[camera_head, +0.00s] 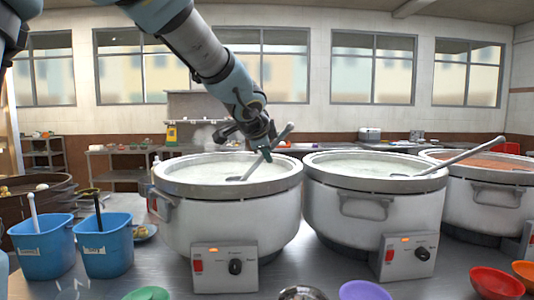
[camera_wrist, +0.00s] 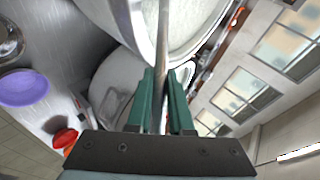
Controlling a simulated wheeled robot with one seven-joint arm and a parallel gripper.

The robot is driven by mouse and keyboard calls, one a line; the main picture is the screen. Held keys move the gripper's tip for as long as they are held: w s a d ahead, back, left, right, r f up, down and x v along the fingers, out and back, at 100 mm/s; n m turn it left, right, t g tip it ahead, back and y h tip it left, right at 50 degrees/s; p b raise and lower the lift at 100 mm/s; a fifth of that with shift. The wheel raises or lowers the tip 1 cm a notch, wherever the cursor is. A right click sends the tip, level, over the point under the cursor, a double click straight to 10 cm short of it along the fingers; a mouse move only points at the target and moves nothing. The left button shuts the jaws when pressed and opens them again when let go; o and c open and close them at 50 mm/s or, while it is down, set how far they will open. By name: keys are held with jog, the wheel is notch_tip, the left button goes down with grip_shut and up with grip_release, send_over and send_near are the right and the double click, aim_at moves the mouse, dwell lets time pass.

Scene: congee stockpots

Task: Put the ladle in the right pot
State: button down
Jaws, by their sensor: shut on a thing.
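A grey metal ladle (camera_head: 285,132) slants up from the left pot (camera_head: 222,215), its lower end in the white congee. My gripper (camera_head: 265,152) is shut on the ladle's handle, above the pot. In the wrist view the green fingers of my gripper (camera_wrist: 162,92) close around the handle (camera_wrist: 164,40). The ladle's bowl is hidden. A second white-congee pot (camera_head: 365,210) stands to the right, with another ladle (camera_head: 465,155) leaning over its rim. A third pot (camera_head: 480,200) with orange-red contents is at the far right, partly cut off.
Two blue bins (camera_head: 45,248) (camera_head: 105,247) with upright handles stand left of the pots. A purple bowl (camera_head: 364,290), a red bowl (camera_head: 496,284) and a green bowl (camera_head: 147,293) line the counter's front edge. Shelves and windows are behind.

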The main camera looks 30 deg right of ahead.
jog(key=shift+f+b, duration=0.35)
jog(key=c, duration=0.7)
grip_release()
jog(key=shift+c, duration=0.2)
jog(key=p+v, duration=0.2)
jog(key=v, duration=0.9)
